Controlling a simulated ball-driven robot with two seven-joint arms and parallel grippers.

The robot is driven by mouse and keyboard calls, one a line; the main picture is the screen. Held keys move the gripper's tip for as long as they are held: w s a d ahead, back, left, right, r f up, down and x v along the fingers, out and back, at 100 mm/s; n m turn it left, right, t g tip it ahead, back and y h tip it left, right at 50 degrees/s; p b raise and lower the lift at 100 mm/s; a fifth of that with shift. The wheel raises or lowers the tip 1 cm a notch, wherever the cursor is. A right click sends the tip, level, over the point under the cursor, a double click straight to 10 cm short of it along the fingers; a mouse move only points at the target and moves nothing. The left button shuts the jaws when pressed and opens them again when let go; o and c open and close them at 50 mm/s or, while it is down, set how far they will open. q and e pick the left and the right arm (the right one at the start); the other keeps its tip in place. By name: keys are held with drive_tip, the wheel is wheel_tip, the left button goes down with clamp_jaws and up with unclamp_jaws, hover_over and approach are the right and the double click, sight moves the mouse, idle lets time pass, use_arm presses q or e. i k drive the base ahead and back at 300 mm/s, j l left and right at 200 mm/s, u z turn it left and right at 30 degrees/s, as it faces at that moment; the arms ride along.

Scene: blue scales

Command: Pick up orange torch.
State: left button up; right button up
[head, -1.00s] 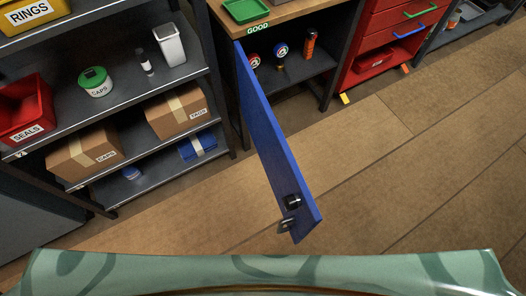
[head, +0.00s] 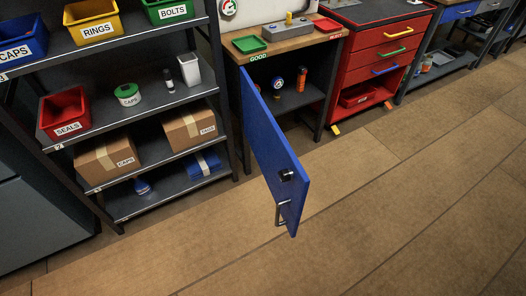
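The orange torch (head: 301,79) stands upright on the dark shelf inside the open cabinet under the wooden bench, at the right of the items there. Two small round-faced items, one of them a gauge-like item (head: 278,83), stand to its left. The cabinet's blue door (head: 268,150) is swung open toward me, and its edge hides part of the shelf's left side. Neither of my grippers is in view.
A dark shelf rack at left holds bins, including a red SEALS bin (head: 65,112), and cardboard boxes (head: 107,160). A red drawer cabinet (head: 375,60) stands right of the bench. The wooden floor (head: 400,200) in front is clear. The blue door sticks out into it.

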sight(301, 78)
drive_tip(key=u, duration=0.2)
drive_tip(key=i+l+u, duration=0.15)
drive_tip(key=u, duration=0.15)
drive_tip(key=i+l+u, duration=0.15)
drive_tip(key=l+u, duration=0.5)
drive_tip(key=i+l, duration=0.05)
